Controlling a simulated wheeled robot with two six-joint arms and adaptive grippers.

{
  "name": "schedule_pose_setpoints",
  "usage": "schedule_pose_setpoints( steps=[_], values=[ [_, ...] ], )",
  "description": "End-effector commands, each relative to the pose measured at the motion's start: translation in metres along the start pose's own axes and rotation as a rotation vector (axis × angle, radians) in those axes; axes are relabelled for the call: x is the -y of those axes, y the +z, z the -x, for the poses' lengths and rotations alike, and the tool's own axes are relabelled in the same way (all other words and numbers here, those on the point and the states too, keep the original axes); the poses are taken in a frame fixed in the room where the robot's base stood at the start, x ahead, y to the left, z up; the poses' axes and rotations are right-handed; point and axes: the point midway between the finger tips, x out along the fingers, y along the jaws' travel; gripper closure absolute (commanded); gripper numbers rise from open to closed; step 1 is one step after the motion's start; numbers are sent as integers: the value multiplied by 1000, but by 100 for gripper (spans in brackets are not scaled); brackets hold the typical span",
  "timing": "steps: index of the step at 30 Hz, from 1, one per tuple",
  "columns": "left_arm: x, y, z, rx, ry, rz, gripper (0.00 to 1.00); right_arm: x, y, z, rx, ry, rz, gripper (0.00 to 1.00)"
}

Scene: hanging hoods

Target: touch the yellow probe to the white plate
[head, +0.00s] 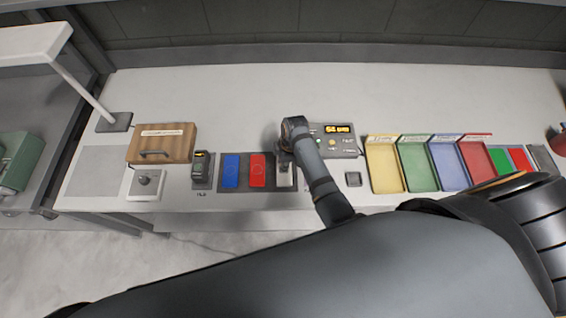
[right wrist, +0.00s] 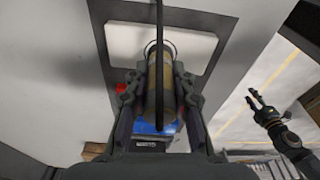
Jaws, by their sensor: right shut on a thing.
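The yellow probe (right wrist: 167,92) is a tan-yellow cylinder with a black cable, held between the fingers of my right gripper (right wrist: 160,108) in the right wrist view. The white plate (right wrist: 200,46) lies beyond the probe in that view, in a dark tray. In the head view my right gripper (head: 285,158) is over the white plate (head: 287,180) and hides part of it. The probe is hidden there, and I cannot tell whether its end touches the plate. My left gripper (right wrist: 256,100) shows at the right of the right wrist view, fingers apart and empty, away from the bench.
The dark tray (head: 266,205) also holds a red plate (head: 257,172) and a blue plate (head: 231,172). A meter box with a lit display (head: 338,129) stands behind my right arm. Coloured bins (head: 384,170) are to the right, a wooden box (head: 160,143) to the left.

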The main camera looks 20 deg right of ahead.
Motion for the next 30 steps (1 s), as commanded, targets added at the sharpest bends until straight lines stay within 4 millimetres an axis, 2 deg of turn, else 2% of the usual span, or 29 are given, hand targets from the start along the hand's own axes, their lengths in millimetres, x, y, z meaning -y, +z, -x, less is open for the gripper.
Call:
schedule_pose_setpoints(
  steps=[13, 30],
  values=[
    [0, 0, 0, 0, 0, 0, 60, 2, 0, 0, 1, -4, 0, 100],
    [0, 0, 0, 0, 0, 0, 60, 0, -8, 53, 0, -1, 0, 100]
  ],
)
